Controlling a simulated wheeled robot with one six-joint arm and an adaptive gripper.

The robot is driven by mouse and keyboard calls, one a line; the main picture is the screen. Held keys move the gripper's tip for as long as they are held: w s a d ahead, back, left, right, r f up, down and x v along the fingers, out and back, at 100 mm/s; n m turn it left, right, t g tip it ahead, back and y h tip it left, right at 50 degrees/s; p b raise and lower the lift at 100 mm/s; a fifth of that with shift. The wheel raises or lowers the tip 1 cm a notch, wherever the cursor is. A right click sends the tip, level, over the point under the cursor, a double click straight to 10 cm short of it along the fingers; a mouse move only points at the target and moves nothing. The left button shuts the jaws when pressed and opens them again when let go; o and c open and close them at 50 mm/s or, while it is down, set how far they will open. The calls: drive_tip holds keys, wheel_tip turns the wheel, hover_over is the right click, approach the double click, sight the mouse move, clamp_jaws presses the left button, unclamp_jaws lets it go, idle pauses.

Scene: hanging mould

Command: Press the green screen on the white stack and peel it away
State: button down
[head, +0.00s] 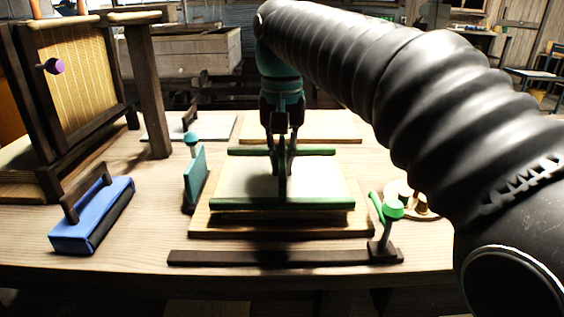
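The green screen (240,204) is a flat frame with green bars at its near and far edges and a pale face between them. It lies level on the white stack (330,217), touching or nearly touching it; most of the stack is hidden under it. A dark upright handle (283,182) runs along the screen's middle. My gripper (283,147) points straight down at the handle, with a finger on either side of it. I cannot tell whether the fingers press on the handle.
The stack sits on a wooden board (203,222). A dark bar (225,257) lies in front, with a green-knobbed post (384,236) at its right end. A teal block (195,180) and blue brush-like block (92,216) stand left. A hanging mould (80,75) stands far left.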

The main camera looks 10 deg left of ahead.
drive_tip(key=shift+r, duration=0.7)
drive_tip(key=shift+r, duration=3.45)
